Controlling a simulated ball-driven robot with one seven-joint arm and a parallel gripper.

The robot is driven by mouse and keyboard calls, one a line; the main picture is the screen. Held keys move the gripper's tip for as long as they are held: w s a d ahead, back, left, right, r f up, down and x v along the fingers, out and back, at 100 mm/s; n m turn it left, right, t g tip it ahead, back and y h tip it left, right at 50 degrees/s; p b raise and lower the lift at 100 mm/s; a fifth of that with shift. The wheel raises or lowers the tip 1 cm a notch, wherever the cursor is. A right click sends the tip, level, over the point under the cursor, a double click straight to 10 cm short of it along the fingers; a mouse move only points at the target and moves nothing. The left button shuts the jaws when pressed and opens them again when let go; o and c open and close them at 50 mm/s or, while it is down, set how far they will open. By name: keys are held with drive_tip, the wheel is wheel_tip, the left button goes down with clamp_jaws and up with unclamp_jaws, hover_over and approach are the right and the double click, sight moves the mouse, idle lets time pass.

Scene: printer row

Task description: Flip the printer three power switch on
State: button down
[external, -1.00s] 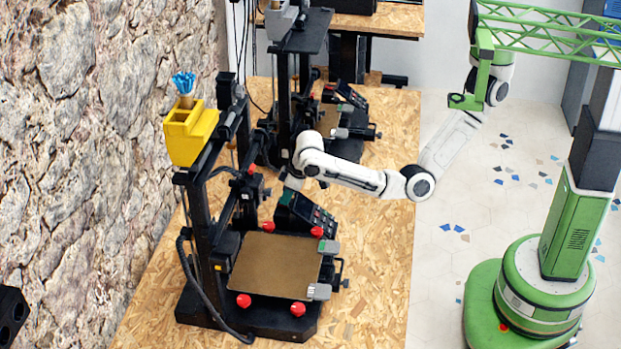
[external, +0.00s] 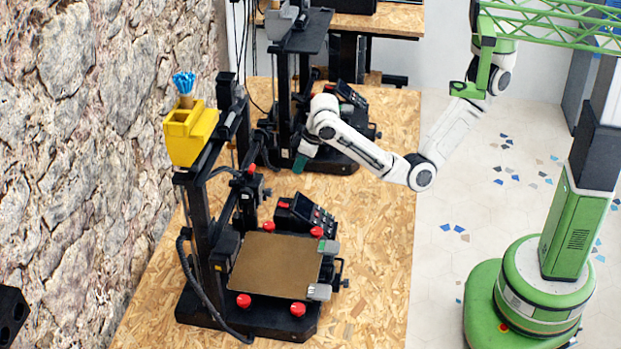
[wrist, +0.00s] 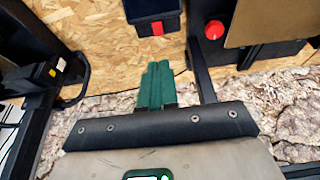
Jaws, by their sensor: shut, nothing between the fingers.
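The near printer (external: 208,225) has a bronze bed (external: 272,266) and a dark control box (external: 309,214) behind it. A small red switch (external: 283,205) sits on the box's left end; it also shows in the wrist view (wrist: 157,28). I cannot tell its on or off position. No printer number is readable. My gripper (external: 299,163) hangs above and behind that box, short of the second printer. In the wrist view its green fingers (wrist: 155,68) are together and empty, pointing toward the box with a visible gap to the switch.
A second printer (external: 297,75) stands behind, with its own control box (external: 344,95). A yellow holder (external: 190,133) tops the near printer. Red knobs (external: 243,300) surround its bed. The chipboard table (external: 375,240) is bare on the right. A stone wall (external: 90,130) runs along the left.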

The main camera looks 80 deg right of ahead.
sight(281, 201)
idle(0.3)
drive_tip(key=w, duration=0.1)
drive_tip(key=w+g, duration=0.2)
drive_tip(key=shift+w+d+r, duration=0.4)
drive_tip(key=shift+f, duration=0.1)
drive_tip(key=f, duration=0.4)
drive_tip(key=w+f, duration=0.1)
drive_tip(key=f, duration=0.4)
drive_tip(key=w+f, duration=0.1)
drive_tip(key=f, duration=0.3)
drive_tip(key=shift+w+f, duration=0.2)
drive_tip(key=shift+f, duration=0.1)
